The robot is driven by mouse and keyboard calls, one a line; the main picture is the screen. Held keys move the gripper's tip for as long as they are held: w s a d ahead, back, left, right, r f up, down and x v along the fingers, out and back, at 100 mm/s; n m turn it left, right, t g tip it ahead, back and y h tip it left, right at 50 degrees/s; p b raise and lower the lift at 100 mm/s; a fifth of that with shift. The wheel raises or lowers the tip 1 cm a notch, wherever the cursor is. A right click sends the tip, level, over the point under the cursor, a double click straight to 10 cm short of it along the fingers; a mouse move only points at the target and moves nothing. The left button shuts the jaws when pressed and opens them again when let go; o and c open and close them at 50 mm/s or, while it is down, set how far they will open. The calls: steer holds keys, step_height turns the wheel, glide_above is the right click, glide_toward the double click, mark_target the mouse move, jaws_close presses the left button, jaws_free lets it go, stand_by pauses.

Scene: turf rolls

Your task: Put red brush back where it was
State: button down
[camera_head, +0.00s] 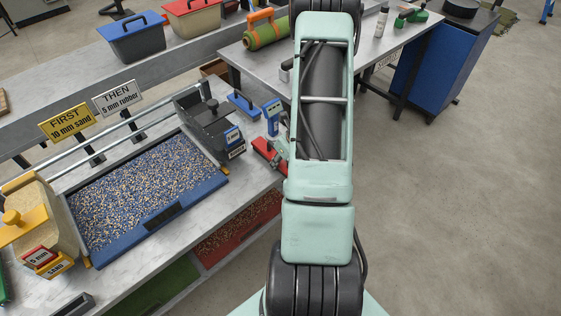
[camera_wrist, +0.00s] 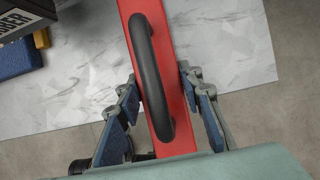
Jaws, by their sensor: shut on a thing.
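The red brush (camera_wrist: 163,45) has a long flat red body and a black bar handle (camera_wrist: 152,75). It runs up and down the middle of the wrist view. My gripper (camera_wrist: 160,92) is shut on the red brush, with a blue-padded finger on each side of its body. In the head view the red brush (camera_head: 264,151) shows at the right end of the grey bench, partly hidden by my arm, and my gripper (camera_head: 279,150) is beside it. I cannot tell whether the brush touches the bench top.
A blue brush-like tool (camera_head: 243,107) and a blue device (camera_head: 272,115) lie close behind. A dark rubber hopper (camera_head: 213,130) stands left, next to the blue tray (camera_head: 75,200) of granules. A yellow sand hopper (camera_head: 35,225) is far left. Red and green bins sit below the bench.

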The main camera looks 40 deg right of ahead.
steer(key=shift+r, duration=0.1)
steer(key=shift+f, duration=0.2)
steer(key=c, duration=1.4)
jaws_free()
steer(key=shift+r, duration=0.1)
steer(key=shift+o, duration=0.2)
steer(key=shift+r, duration=0.3)
steer(key=p+v, duration=0.2)
steer(key=v, duration=0.9)
steer(key=shift+s+r+p, duration=0.25)
steer(key=shift+p, duration=0.05)
